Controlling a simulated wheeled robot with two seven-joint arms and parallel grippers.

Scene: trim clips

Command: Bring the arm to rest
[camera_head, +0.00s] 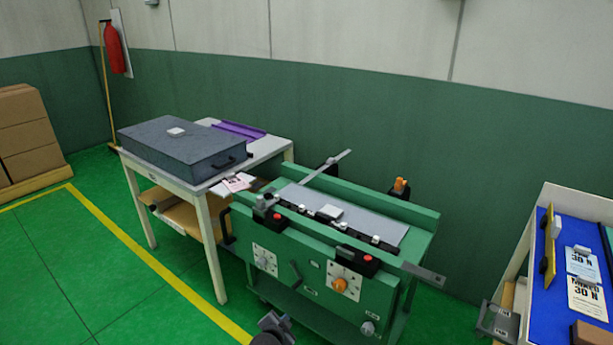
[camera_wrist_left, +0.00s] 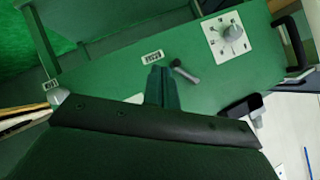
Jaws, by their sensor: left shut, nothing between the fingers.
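My left gripper (camera_head: 273,324) shows as a dark shape at the bottom edge of the head view, in front of the green machine (camera_head: 320,252). It is low, near the machine's lower front, and most of its arm is out of the picture. In the left wrist view its closed fingers (camera_wrist_left: 162,86) show before the green panel, with nothing held. A dark lever and a white dial plate (camera_wrist_left: 229,38) are on the panel beyond them. I cannot tell the exact gap to the panel. My right gripper is not in view.
A table (camera_head: 205,188) with a grey case (camera_head: 185,150) and a purple tray (camera_head: 240,130) stands behind left. A blue-topped cart (camera_head: 555,300) is at the right. Stacked boxes (camera_head: 25,130) are at far left. Green floor (camera_head: 60,270) is clear at lower left.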

